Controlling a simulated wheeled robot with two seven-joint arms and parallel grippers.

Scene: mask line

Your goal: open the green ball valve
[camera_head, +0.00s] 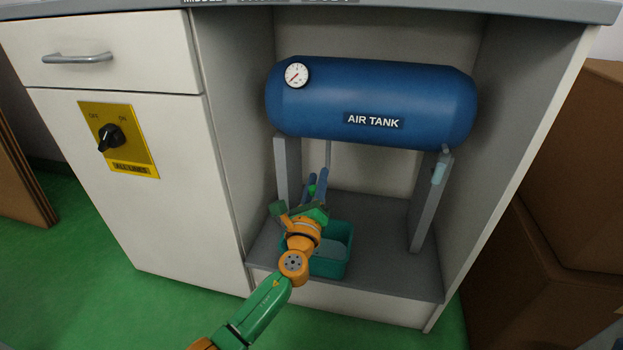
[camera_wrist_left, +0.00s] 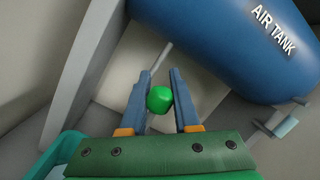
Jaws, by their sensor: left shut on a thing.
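The green ball valve shows as a rounded green part, its handle (camera_wrist_left: 159,99), between the two blue fingers of my left gripper (camera_wrist_left: 160,78) in the left wrist view. My left gripper is shut on this green part. In the head view, my left gripper (camera_head: 317,176) reaches under the blue tank, with a small bit of the green handle (camera_head: 312,189) showing between the fingers. The valve's body is mostly hidden by my gripper. A thin grey pipe (camera_wrist_left: 161,57) shows just beyond the fingertips. My right gripper is not in view.
The blue air tank (camera_head: 370,95) with a gauge (camera_head: 296,75) stands on grey legs (camera_head: 428,205) in the open cabinet bay. A teal bin (camera_head: 335,262) sits below my gripper. A yellow switch panel (camera_head: 119,140) is on the left door. Boxes (camera_head: 575,150) stand at right.

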